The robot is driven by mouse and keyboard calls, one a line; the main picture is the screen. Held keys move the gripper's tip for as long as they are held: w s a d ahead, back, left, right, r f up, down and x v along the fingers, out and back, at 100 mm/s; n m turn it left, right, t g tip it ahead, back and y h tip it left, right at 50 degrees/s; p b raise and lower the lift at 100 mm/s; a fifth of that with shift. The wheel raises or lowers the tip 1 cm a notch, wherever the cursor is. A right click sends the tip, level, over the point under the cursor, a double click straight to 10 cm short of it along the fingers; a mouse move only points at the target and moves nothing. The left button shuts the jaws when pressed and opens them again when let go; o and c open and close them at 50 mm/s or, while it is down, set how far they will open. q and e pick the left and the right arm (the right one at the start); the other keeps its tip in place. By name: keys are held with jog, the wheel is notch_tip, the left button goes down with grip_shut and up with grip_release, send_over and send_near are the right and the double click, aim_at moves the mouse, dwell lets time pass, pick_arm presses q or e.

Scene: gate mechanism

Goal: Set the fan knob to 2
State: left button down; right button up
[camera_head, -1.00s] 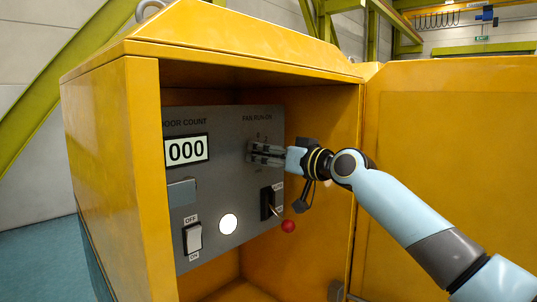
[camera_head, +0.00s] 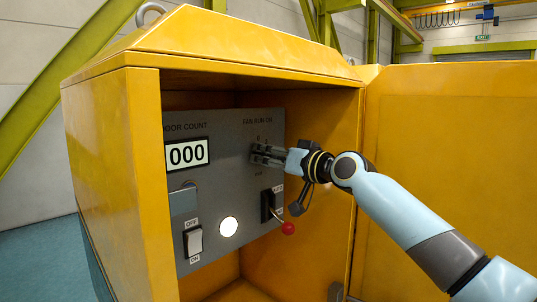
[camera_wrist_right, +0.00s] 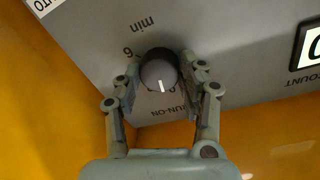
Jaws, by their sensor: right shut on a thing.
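The fan knob (camera_wrist_right: 158,72) is a round dark dial with a white pointer line, on the grey panel under the FAN RUN-ON label. In the right wrist view the pointer points toward the bottom of the picture. A 6 shows at its left, and another digit at its lower right is partly hidden. My right gripper (camera_wrist_right: 158,62) has its fingers closed on both sides of the knob. My left gripper is not in view.
The grey panel (camera_head: 225,180) sits inside a yellow cabinet (camera_head: 120,170) whose door (camera_head: 450,150) is open to the right. A counter (camera_head: 187,154) reads 000. An OFF/ON rocker (camera_head: 194,241), a lit white button (camera_head: 228,227) and a red-tipped lever (camera_head: 288,228) are below.

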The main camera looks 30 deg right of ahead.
jog(key=m+p, duration=0.2)
jog(key=m, duration=0.2)
jog(key=shift+r, duration=0.15)
jog(key=shift+m+p, duration=0.8)
jog(key=shift+m, duration=0.5)
jog(key=shift+g, duration=0.3)
jog(key=o, duration=1.2)
jog(key=shift+d, duration=0.1)
jog(key=shift+c, duration=0.2)
jog(key=v, duration=1.2)
jog(key=shift+f, duration=0.25)
